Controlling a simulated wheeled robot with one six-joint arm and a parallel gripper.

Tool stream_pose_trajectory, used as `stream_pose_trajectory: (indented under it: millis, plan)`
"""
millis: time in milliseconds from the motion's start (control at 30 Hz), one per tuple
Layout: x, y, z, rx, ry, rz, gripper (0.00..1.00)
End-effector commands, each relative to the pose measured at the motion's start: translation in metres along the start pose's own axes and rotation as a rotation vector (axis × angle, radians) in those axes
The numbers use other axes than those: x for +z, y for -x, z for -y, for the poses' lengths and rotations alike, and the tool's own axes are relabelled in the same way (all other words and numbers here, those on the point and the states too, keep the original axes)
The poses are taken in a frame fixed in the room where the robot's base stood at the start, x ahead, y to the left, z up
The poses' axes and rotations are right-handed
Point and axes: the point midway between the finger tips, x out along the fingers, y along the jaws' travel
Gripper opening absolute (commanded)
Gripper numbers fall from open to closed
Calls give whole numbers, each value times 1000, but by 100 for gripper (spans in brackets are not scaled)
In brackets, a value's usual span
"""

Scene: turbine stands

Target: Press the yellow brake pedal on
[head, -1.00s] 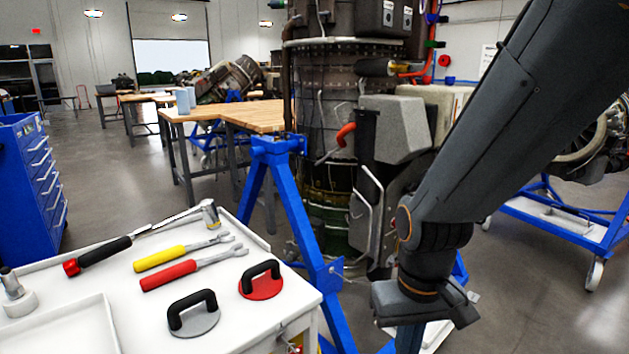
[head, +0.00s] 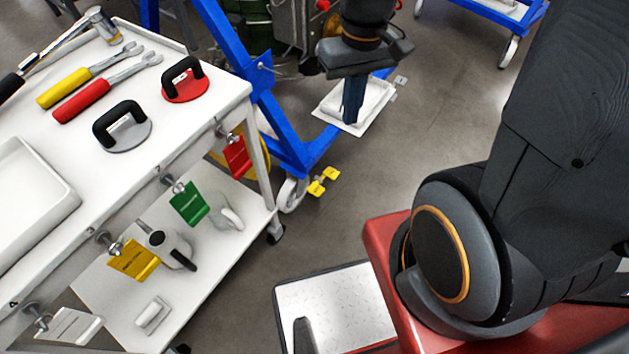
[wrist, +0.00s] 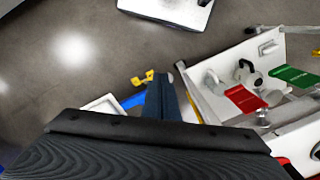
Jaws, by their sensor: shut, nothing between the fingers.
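The yellow brake pedal (head: 323,181) sits low near the floor, beside the white caster wheel (head: 292,193) at the foot of the blue turbine stand (head: 285,135). It has two yellow pads. In the wrist view the pedal (wrist: 142,78) shows just beyond my fingertips, to their upper left. My gripper (head: 351,120) points down with its dark fingers together and empty. In the head view it is above and to the right of the pedal, in front of a white tray on the stand. My gripper (wrist: 159,76) appears apart from the pedal.
A white cart (head: 205,125) with wrenches and suction cups stands at the left. Red, green, yellow and white tags hang from its side, above a lower shelf. A white tray (head: 378,98) rests on the stand's base. Floor (head: 330,235) in front of the pedal is clear.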

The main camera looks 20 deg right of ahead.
Motion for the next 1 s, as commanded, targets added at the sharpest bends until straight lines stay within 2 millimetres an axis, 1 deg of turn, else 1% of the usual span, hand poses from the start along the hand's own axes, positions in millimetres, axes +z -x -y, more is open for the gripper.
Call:
stream_pose_trajectory:
  millis: [33, 267, 567, 867, 900, 967, 1000]
  plan:
    - [-13, -25, -2, -5, 19, 7, 0]
    - [-57, -94, -10, -32, 126, 28, 0]
    - [-112, -189, -22, -72, 264, 48, 0]
    - [-165, -289, -34, -114, 402, 57, 0]
    - [-172, -303, -36, -121, 420, 59, 0]
    - [-182, -324, -38, -130, 447, 59, 0]
    - [-188, -338, -40, -136, 465, 60, 0]
